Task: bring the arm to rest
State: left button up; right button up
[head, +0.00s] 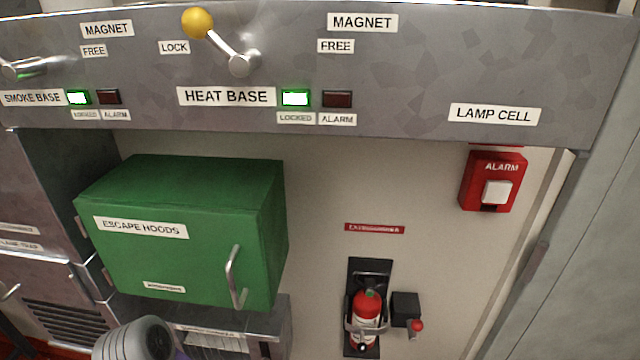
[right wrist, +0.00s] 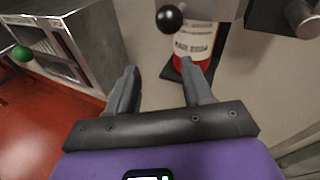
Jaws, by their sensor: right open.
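My right gripper (right wrist: 159,68) is open in the right wrist view, its two grey fingers apart with nothing between them. Beyond the fingers is the fire extinguisher (right wrist: 199,66), red with a white label, seemingly on the wall. The extinguisher also shows in the head view (head: 368,304) on a black bracket, low right of centre. A grey rounded link of my arm (head: 133,341) shows at the bottom left of the head view. My left gripper is not in view.
A green escape hoods box (head: 190,262) hangs under a grey panel (head: 420,90) with a yellow-knobbed lever (head: 198,22). A red alarm box (head: 492,181) is at right. The right wrist view shows a black ball knob (right wrist: 169,18), a metal cabinet (right wrist: 95,40) and red floor (right wrist: 35,120).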

jog(key=s+a+f+n+g+y, duration=0.2)
jog(key=s+a+f+n+g, duration=0.4)
jog(key=n, duration=0.3)
jog(key=s+a+f+n+g+y, duration=0.2)
jog(key=s+a+f+n+g, duration=0.3)
jog(key=s+n, duration=0.35)
jog(key=s+d+f+n+g+h, duration=0.2)
jog(key=d+n+g+h, duration=0.25)
jog(key=d+n, duration=0.5)
jog(key=shift+n+t, duration=0.35)
jog(key=shift+n, duration=0.45)
jog(key=r+p, duration=0.2)
jog(key=a+r+p, duration=0.1)
jog(key=r+p, duration=0.2)
jog(key=shift+s+r, duration=0.2)
jog(key=shift+c, duration=0.8)
jog(key=shift+s, duration=0.1)
